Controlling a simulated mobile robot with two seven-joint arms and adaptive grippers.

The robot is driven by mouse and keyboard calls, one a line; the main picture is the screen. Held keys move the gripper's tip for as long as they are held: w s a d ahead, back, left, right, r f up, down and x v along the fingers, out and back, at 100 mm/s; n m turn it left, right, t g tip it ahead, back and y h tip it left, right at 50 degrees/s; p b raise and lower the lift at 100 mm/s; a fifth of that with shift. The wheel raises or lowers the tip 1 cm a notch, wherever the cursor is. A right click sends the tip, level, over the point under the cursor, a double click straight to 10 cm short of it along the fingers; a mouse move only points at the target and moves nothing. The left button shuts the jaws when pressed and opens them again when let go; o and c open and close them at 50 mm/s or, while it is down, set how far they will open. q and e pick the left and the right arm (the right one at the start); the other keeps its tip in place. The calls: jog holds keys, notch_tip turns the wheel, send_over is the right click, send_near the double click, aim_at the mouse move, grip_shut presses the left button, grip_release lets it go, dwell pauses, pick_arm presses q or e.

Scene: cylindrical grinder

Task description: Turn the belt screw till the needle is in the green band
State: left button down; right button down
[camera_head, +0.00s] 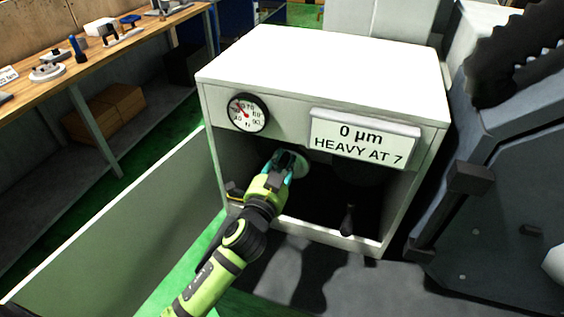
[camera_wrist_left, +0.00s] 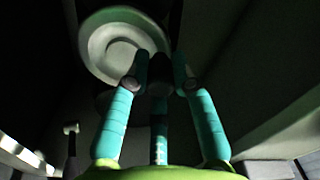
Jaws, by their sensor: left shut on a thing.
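The left gripper (camera_head: 287,168) reaches into the open front of the white cabinet. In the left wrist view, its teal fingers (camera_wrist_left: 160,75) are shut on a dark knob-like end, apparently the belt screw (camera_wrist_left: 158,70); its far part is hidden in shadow. A pale round pulley (camera_wrist_left: 115,45) is just behind and left of the fingertips, and it also shows in the head view (camera_head: 297,161). The round gauge (camera_head: 248,113) is on the cabinet's upper left front. Its reddish needle appears to point up-left; the green band is too small to make out. The right gripper is not in view.
The white cabinet (camera_head: 325,65) bears a sign (camera_head: 362,140) reading "0 µm, HEAVY AT 7". A small black-handled lever (camera_head: 347,220) stands inside, right of my gripper. An opened panel (camera_head: 125,220) lies left. A workbench (camera_head: 100,55) with parts is at back left; grey machinery (camera_head: 500,200) is at right.

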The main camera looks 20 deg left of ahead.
pick_arm(q)
jog(key=shift+d+f+m, duration=0.2)
jog(key=shift+f+m, duration=0.15)
jog(key=shift+m, duration=0.05)
dwell(1.2)
jog(key=c, duration=1.1)
grip_release()
jog(key=shift+o, duration=0.2)
jog(key=shift+r, duration=0.1)
jog(key=shift+r, duration=0.1)
jog(key=s, duration=1.2)
jog(key=shift+a, duration=0.2)
